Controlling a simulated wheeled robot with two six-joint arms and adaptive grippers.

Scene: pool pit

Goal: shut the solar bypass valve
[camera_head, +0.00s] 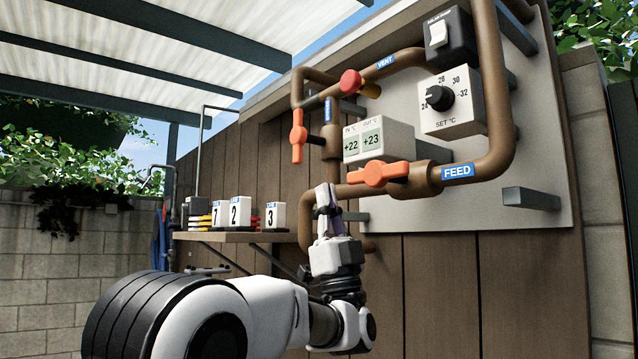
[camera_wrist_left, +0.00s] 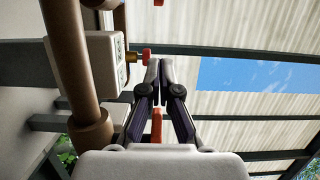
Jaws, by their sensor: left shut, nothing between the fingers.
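Two orange levers show in the head view. One orange lever (camera_head: 375,174) lies level on the brown pipe labelled FEED. The other orange lever (camera_head: 298,135) hangs upright on a thinner pipe beside a blue label (camera_head: 327,109) too foreshortened to read. I see no readable bypass label. My left gripper (camera_head: 328,196) points up, shut and empty, below and left of the FEED lever and below the upright lever. In the left wrist view its fingers (camera_wrist_left: 166,66) are together, with an orange piece (camera_wrist_left: 156,124) visible between the finger links. My right gripper is out of view.
A red knob (camera_head: 350,82) sits on the VENT pipe. A temperature display (camera_head: 378,142), a dial box (camera_head: 451,100) and a black switch box (camera_head: 449,42) are on the grey panel (camera_head: 530,145). Number blocks stand on a wooden shelf (camera_head: 230,237) at left. Brown pipes crowd the gripper.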

